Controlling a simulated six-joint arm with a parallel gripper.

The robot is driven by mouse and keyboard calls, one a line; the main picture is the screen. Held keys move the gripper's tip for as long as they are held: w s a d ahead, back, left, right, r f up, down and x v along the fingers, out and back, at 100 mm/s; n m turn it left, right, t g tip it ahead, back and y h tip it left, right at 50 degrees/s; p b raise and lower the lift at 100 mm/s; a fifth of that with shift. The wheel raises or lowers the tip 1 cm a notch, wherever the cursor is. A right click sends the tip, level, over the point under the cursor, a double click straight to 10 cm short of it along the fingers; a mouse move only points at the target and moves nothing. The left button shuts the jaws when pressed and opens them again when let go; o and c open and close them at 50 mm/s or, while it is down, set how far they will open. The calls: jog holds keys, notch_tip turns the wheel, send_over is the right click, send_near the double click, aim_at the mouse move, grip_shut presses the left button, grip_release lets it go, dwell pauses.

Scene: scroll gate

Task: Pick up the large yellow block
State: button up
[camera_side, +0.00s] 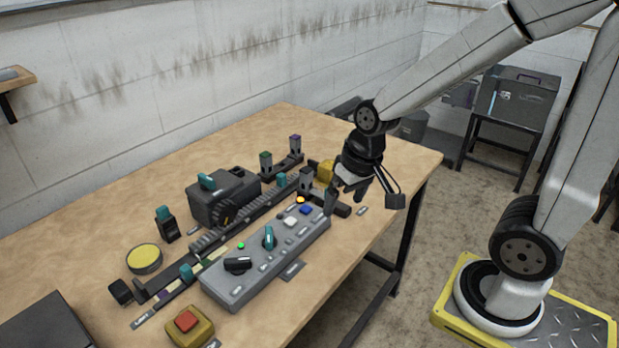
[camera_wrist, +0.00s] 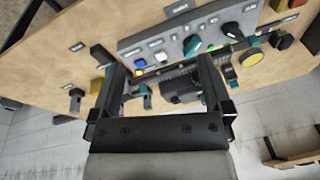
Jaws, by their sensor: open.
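A yellow block (camera_side: 325,171) sits near the far right end of the dark rail on the table, partly hidden behind my gripper in the side view. In the wrist view, a yellow patch (camera_wrist: 97,86) shows just outside the left finger and looks like the same block, mostly covered. My gripper (camera_side: 346,194) is open and empty, pointing down above the right end of the grey control panel and beside the block. In the wrist view, the two fingers of my gripper (camera_wrist: 163,67) stand wide apart with nothing held between them.
The grey control panel (camera_side: 262,262) with knobs and buttons lies along the front. The dark rail (camera_side: 235,228) runs behind it, next to a dark box (camera_side: 222,196). A yellow disc (camera_side: 145,258) and a red button on a yellow base (camera_side: 190,326) are at left. Bare tabletop is behind.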

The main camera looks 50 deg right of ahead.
jog(key=w+m, duration=0.1)
jog(key=m, duration=0.1)
jog(key=m+t, duration=1.1)
jog(key=m, duration=2)
send_over(328, 172)
jog(key=s+d, duration=0.2)
jog(key=s, duration=0.4)
jog(key=shift+h, duration=0.4)
jog(key=f, duration=1.5)
jog(key=shift+w+d+f, duration=0.2)
jog(key=shift+d, duration=0.15)
jog(key=shift+f, duration=0.65)
jog(key=shift+w, duration=0.15)
